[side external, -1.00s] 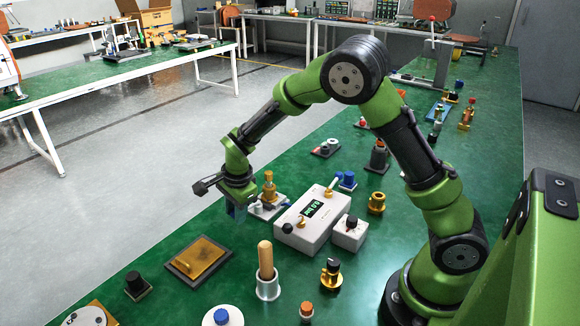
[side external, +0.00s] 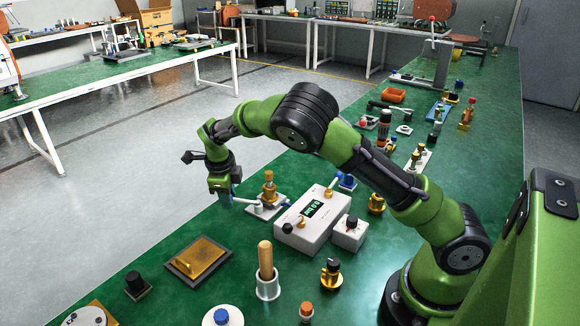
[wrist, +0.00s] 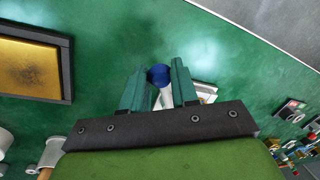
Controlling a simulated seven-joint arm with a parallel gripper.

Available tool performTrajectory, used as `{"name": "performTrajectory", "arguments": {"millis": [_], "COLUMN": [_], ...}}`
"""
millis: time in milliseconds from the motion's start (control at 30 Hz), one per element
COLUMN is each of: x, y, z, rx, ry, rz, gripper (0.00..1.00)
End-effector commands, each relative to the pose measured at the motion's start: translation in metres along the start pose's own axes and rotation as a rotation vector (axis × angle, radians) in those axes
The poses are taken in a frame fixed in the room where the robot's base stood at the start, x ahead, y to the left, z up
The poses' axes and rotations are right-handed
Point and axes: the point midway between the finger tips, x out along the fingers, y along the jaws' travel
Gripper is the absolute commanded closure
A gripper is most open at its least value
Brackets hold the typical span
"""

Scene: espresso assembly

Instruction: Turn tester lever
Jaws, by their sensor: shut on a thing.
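The tester lever shows in the side view as a pale bar (side external: 243,201) running from my gripper to a plate with a brass fitting (side external: 268,190). In the wrist view its blue ball knob (wrist: 158,74) and white shaft (wrist: 166,98) lie between my two green fingers. My gripper (side external: 223,199) is shut on the lever at its knob end; in the side view the fingers hide the knob. A white box with a green-lit display (side external: 313,215) stands just right of the fitting.
A small white box with a black knob (side external: 349,234) adjoins the display box. A framed brass plate (side external: 198,258) and a wooden-handled tool (side external: 265,262) in a metal cup stand nearer the camera. A brass pot (side external: 376,203) stands right. The bench edge is close to my gripper's left.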

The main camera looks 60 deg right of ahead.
Motion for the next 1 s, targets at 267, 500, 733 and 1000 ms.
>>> {"name": "performTrajectory", "arguments": {"millis": [267,500,733,1000], "x": [0.0012,0.0015,0.0015,0.0017], "y": [-0.0085,-0.0103,-0.0105,-0.0105], "z": [0.001,0.0007,0.0005,0.0003], "rx": [0.102,0.129,0.13,0.129], "ry": [0.018,0.024,0.024,0.024], "rz": [-0.002,0.0,0.0,0.0], "gripper": [1.0,1.0,1.0,0.46]}}
